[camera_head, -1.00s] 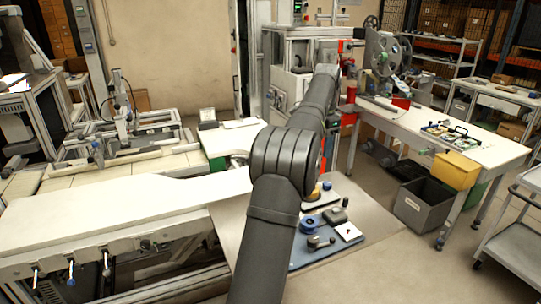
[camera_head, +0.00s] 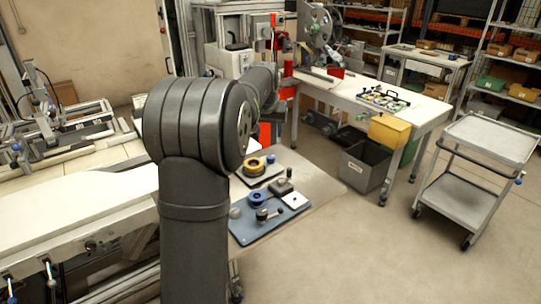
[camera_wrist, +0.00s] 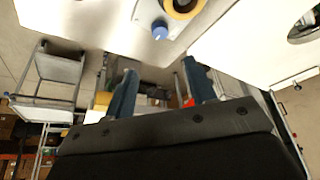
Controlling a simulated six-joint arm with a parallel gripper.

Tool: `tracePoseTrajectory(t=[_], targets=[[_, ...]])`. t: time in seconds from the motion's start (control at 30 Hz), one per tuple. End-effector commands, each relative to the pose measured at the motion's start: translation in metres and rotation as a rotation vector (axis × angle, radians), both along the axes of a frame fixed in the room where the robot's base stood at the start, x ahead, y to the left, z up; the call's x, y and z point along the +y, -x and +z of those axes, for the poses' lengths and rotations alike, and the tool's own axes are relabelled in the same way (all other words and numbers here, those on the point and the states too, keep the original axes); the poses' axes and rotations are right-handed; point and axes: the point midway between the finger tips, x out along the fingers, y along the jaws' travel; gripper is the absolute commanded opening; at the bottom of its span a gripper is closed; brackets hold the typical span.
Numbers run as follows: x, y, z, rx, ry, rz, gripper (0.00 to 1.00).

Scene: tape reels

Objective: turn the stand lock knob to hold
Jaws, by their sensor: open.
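A small blue knob (camera_wrist: 160,30) stands on a pale plate (camera_wrist: 143,18) beside a yellow ring-shaped reel (camera_wrist: 183,8) in the wrist view. The head view also shows the blue knob (camera_head: 271,159) by the yellow reel (camera_head: 254,167) on a small stand. No marking for hold can be read on it. My gripper (camera_wrist: 159,68) is open, its two dark blue fingers apart with nothing between them. The knob appears beyond the fingertips and is not touched. In the head view my arm hides the gripper.
A blue-grey board (camera_head: 243,230) with a blue reel (camera_head: 256,195) and dark fittings lies in front of the stand. A white workbench (camera_head: 430,108) with a yellow bin (camera_head: 390,130) stands behind. A grey cart (camera_head: 470,180) is at right. Floor between is clear.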

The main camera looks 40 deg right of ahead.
Motion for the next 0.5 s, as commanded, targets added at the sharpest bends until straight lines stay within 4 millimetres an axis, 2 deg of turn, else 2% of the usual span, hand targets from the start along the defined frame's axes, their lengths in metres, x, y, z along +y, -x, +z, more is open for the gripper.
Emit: tracePoseTrajectory(t=[0.1,0.5], targets=[[-0.007,-0.007,-0.027,0.003,-0.004,-0.001,0.51],[-0.029,-0.031,-0.103,0.001,-0.002,-0.002,0.51]])
